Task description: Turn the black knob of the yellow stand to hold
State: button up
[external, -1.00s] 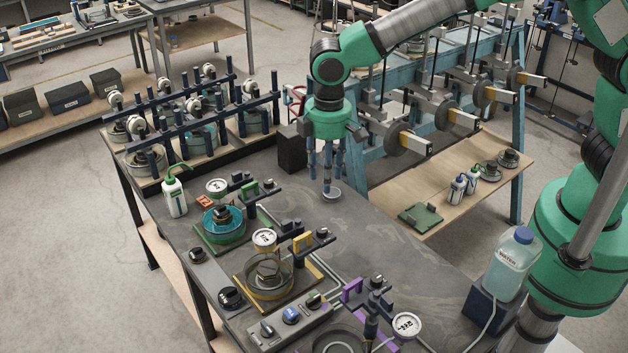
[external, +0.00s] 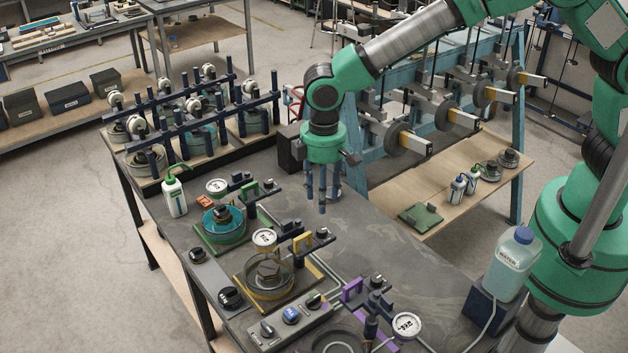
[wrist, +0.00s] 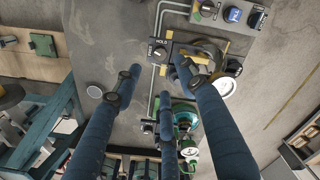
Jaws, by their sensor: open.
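The yellow stand (external: 297,294) carries a round glass-like dish, a white dial gauge and a yellow block on the table. Its black knob (external: 322,233) sits on a small dark box at the stand's back right. In the wrist view the knob (wrist: 158,52) lies near the fingertips, beside a plate with the word HOLD; its pointer setting is too small to tell. My gripper (external: 322,203) has blue fingers, spread open and empty, pointing down above the table behind the knob, apart from it. The fingers also show in the wrist view (wrist: 155,80).
A green stand (external: 240,240) is at the left and a purple stand (external: 352,290) at the front right, each with similar parts. A control box (external: 292,318) with several knobs lies in front.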

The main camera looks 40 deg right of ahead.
aim_at(322, 229)
notch_tip(322, 229, down, 10)
jog(key=shift+f, duration=0.25)
dwell(0.3)
jog(key=shift+c, duration=0.5)
grip_shut()
